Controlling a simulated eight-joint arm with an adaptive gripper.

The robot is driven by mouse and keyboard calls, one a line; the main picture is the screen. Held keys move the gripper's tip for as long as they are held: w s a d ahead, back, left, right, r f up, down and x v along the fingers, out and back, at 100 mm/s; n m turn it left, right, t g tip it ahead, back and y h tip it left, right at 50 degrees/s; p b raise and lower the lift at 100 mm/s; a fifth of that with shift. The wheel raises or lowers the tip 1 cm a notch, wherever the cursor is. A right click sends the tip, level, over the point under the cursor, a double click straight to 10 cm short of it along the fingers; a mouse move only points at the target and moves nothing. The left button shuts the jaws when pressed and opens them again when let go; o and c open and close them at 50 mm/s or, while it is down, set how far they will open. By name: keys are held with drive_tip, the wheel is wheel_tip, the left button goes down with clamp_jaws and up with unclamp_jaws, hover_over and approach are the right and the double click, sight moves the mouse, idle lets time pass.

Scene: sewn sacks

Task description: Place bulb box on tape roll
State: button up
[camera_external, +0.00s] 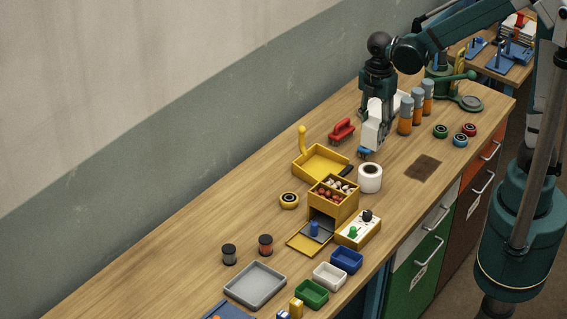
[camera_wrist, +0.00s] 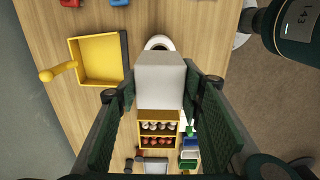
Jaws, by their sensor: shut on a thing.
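The bulb box, a plain white box (camera_external: 372,134), hangs upright below my gripper (camera_external: 377,128). In the wrist view the white box (camera_wrist: 161,80) sits between my two dark green fingers, which are shut on it. The tape roll (camera_external: 370,183) is a white ring with a dark hole, standing on the table below the box and a little toward the front. In the wrist view only the far rim of the tape roll (camera_wrist: 159,39) shows. The box hides the rest of it. The box appears held above the table, apart from the roll.
A yellow tray (camera_external: 321,165) with an upright handle lies left of the roll. A yellow organiser (camera_external: 333,205) with small parts is just in front. A red clamp-like item (camera_external: 342,130) and several orange-grey cylinders (camera_external: 405,118) flank my gripper. A brown patch (camera_external: 423,167) is clear.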

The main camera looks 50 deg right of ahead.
sight(373, 141)
drive_tip(key=shift+f, duration=2.95)
drive_tip(key=shift+f, duration=2.1)
drive_tip(key=shift+f, duration=0.15)
drive_tip(key=o, duration=0.9)
drive_tip(key=shift+r, duration=0.25)
drive_tip(key=shift+r, duration=5.95)
